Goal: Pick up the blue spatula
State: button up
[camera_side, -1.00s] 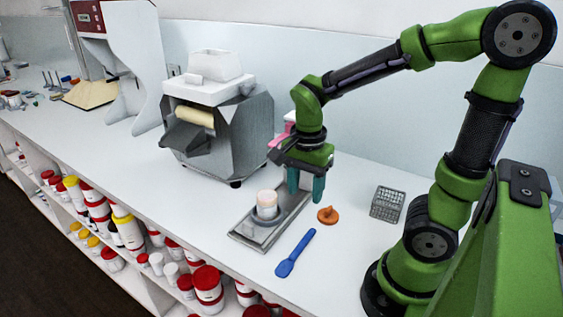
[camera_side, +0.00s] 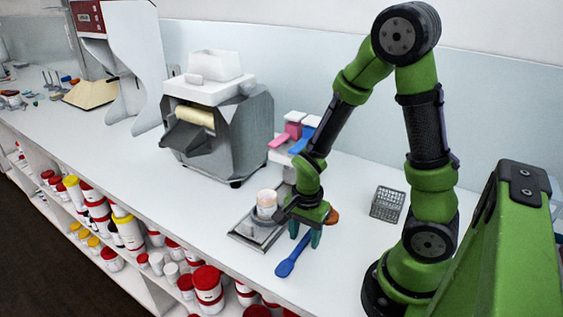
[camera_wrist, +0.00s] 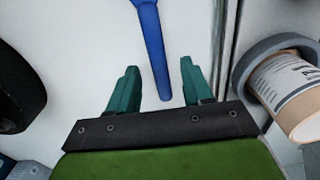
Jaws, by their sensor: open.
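The blue spatula (camera_side: 290,262) lies on the white counter in front of the metal tray. In the side view its wide end points to the lower left, and its handle end is partly hidden by my gripper (camera_side: 305,234). My gripper is low over the handle, with its teal fingers pointing down. The fingers appear apart from the handle. I cannot tell the exact height above the counter.
A white cup (camera_side: 267,199) stands in a holder on the metal tray (camera_side: 243,237), close to my gripper's left. The roller mill (camera_side: 232,130) stands behind left. The counter's front edge is close.

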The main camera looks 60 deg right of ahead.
jog(key=shift+f, duration=0.25)
grip_shut()
jog(key=shift+r, duration=0.1)
